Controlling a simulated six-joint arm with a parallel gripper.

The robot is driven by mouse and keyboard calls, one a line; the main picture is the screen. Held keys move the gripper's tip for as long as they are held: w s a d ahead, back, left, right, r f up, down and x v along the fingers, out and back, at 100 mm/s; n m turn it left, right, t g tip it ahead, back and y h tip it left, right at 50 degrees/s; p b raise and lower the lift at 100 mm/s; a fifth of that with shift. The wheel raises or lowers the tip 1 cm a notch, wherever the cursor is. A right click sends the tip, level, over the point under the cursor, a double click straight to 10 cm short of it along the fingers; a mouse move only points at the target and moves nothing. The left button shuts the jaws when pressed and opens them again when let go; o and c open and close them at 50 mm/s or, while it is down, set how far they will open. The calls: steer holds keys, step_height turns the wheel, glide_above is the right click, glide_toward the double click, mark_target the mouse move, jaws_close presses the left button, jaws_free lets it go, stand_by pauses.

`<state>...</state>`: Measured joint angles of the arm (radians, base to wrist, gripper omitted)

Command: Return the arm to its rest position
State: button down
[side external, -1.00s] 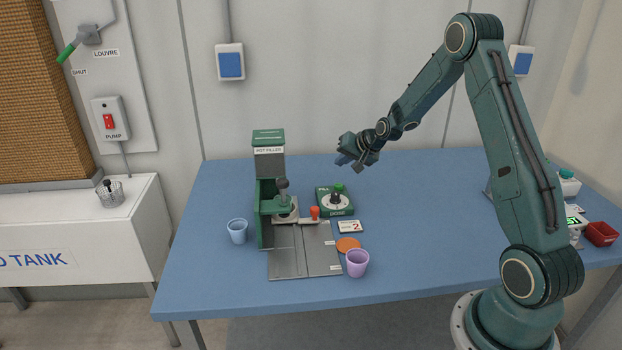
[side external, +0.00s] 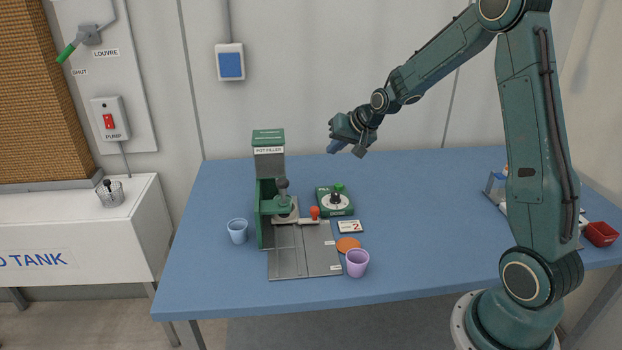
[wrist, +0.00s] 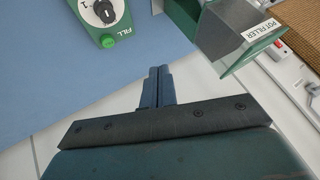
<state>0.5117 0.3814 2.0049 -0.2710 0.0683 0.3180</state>
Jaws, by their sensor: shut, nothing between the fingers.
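My gripper (side external: 345,147) is in the air above the back part of the blue table, higher than the pot filler and to its right in the side view. In the wrist view its two fingers (wrist: 158,84) are together, with nothing between them. My arm reaches up from its base at the right and bends down to the left toward the gripper. The gripper touches nothing.
The green pot filler (side external: 268,140) stands on the table (side external: 430,220), with the dial box (side external: 335,202) beside it. A blue cup (side external: 237,231), purple cup (side external: 357,263) and orange disc (side external: 347,244) are near. A red tray (side external: 601,234) is at right. The table's middle right is clear.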

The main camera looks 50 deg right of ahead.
steer(key=s+a+r+n+g, duration=0.2)
steer(key=s+a+r+n, duration=0.3)
steer(key=s+a+r, duration=0.75)
steer(key=s+a+n, duration=0.1)
steer(key=s+a, duration=0.2)
steer(key=s, duration=0.6)
steer(key=s+a+f+n, duration=0.1)
steer(key=s+a, duration=0.3)
steer(key=s, duration=0.5)
steer(key=shift+s+f+n+g+y, duration=0.25)
steer(key=shift+n+g+y, duration=0.15)
steer(key=shift+n, duration=0.2)
